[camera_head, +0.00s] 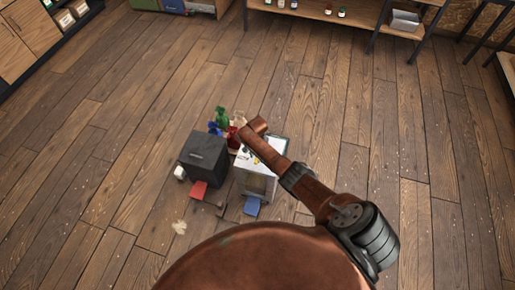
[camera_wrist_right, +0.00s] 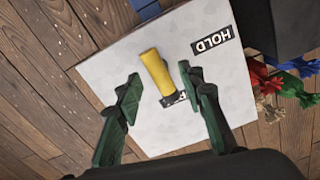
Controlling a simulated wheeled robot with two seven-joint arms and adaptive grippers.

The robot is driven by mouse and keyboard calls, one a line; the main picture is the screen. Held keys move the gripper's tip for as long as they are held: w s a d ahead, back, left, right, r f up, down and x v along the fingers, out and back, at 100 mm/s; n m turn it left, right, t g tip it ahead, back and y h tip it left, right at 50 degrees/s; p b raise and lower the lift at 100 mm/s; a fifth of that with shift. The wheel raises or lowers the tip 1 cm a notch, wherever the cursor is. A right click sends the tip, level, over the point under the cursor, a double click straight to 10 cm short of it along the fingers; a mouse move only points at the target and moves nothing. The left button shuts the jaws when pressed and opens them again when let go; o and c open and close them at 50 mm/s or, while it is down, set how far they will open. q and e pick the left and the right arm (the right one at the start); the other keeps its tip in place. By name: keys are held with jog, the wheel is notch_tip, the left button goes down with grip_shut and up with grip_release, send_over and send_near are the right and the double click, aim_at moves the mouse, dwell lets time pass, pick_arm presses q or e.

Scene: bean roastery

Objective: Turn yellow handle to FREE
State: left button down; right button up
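The yellow handle (camera_wrist_right: 156,72) is a short bar on the pale top of a white box (camera_wrist_right: 118,62). A black HOLD label (camera_wrist_right: 211,40) lies to the handle's upper right in the right wrist view. A second black label (camera_wrist_right: 174,99) lies by the handle's lower end, partly covered, so its word is not readable. My right gripper (camera_wrist_right: 159,77) is open, with one green finger on each side of the handle; I see gaps beside it. In the head view, my right arm partly covers the white box (camera_head: 253,186), and the gripper is small and unclear. My left gripper is not in view.
A dark grey box (camera_head: 205,158) stands left of the white box. Several coloured branching objects (camera_head: 221,118) stand behind them. A red piece (camera_head: 198,190) and a blue piece (camera_head: 252,206) are in front. Shelving (camera_head: 330,18) lines the back; the wooden floor around is mostly clear.

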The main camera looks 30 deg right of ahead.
notch_tip(320, 180, up, 9)
dwell(0.3)
jog(key=shift+f, duration=0.1)
dwell(0.4)
